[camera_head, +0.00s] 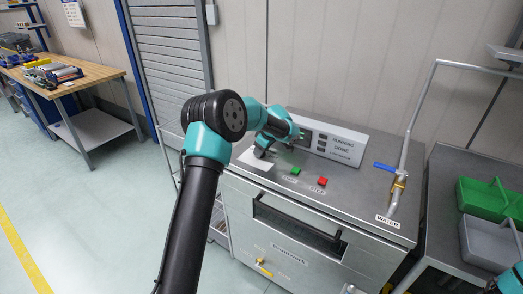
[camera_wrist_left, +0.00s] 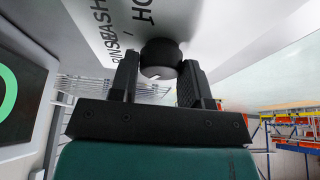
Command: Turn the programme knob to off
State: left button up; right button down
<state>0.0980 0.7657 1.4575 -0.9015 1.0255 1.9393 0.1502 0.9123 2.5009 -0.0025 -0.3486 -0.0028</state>
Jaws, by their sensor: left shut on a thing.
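The programme knob (camera_wrist_left: 160,57) is a dark round knob on a white label plate with black lettering, partly legible as WASH. In the left wrist view it sits between the two black fingers of my left gripper (camera_wrist_left: 158,80), which is shut on it. In the head view the left gripper (camera_head: 263,148) is at the white label plate (camera_head: 256,163) on the left of the steel machine top, and hides the knob. I cannot tell which mark the knob points to. My right gripper is not in view; only a bit of teal arm shows at the lower right corner.
A green button (camera_head: 296,170) and a red button (camera_head: 322,181) sit right of the plate. A status panel (camera_head: 342,146) stands behind them. Green (camera_head: 487,203) and grey bins stand farther right.

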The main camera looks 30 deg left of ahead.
pick_arm(q)
jog(key=shift+f+n, duration=0.1)
jog(key=shift+n, duration=0.2)
jog(key=o, duration=0.9)
jog(key=v, duration=1.7)
jog(key=shift+w+r, duration=0.2)
jog(key=shift+r, duration=0.1)
jog(key=shift+f, duration=0.1)
